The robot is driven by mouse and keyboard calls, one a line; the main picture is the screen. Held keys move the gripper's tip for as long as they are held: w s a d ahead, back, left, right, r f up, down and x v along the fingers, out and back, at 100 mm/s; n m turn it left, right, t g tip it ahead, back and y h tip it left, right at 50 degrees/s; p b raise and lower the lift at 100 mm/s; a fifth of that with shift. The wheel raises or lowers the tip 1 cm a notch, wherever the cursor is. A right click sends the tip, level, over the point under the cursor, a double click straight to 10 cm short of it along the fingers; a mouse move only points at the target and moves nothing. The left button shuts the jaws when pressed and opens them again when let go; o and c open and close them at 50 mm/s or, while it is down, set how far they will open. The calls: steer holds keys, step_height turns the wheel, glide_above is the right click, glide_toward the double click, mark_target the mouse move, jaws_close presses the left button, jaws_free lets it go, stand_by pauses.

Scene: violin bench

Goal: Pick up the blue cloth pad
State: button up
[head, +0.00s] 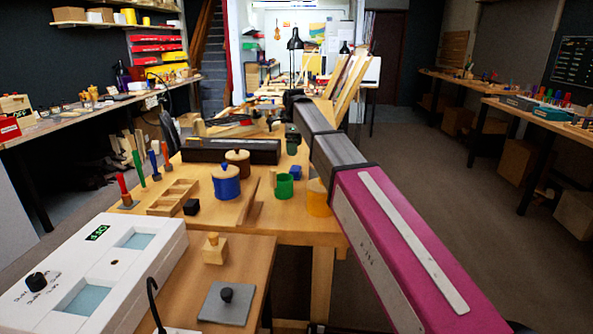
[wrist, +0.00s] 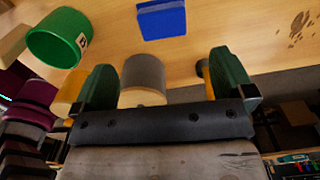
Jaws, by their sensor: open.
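The blue cloth pad (wrist: 161,20) lies flat on the wooden bench at the top of the wrist view. In the head view it is a small blue block shape (head: 295,172) right of the green cup, beside my arm. My gripper (wrist: 165,75) is open, its two dark green fingers spread in the wrist view. The pad lies beyond the fingertips, not between them. A grey round-ended object (wrist: 143,72) shows between the fingers; whether it touches them I cannot tell. In the head view the gripper is near the pad, at the far end of my arm, and partly hidden.
A green cup (wrist: 60,38) stands left of the pad, and an orange cup (head: 318,198) stands near my arm. A blue lidded pot (head: 226,184), a wooden compartment tray (head: 173,197) and a long black case (head: 232,151) occupy the bench to the left.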

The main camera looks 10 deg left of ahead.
mark_target(295, 168)
step_height(295, 168, down, 10)
steer(key=shift+w+d+f, duration=0.1)
steer(key=shift+w+f, duration=0.05)
steer(key=shift+f, duration=0.05)
steer(key=c, duration=1)
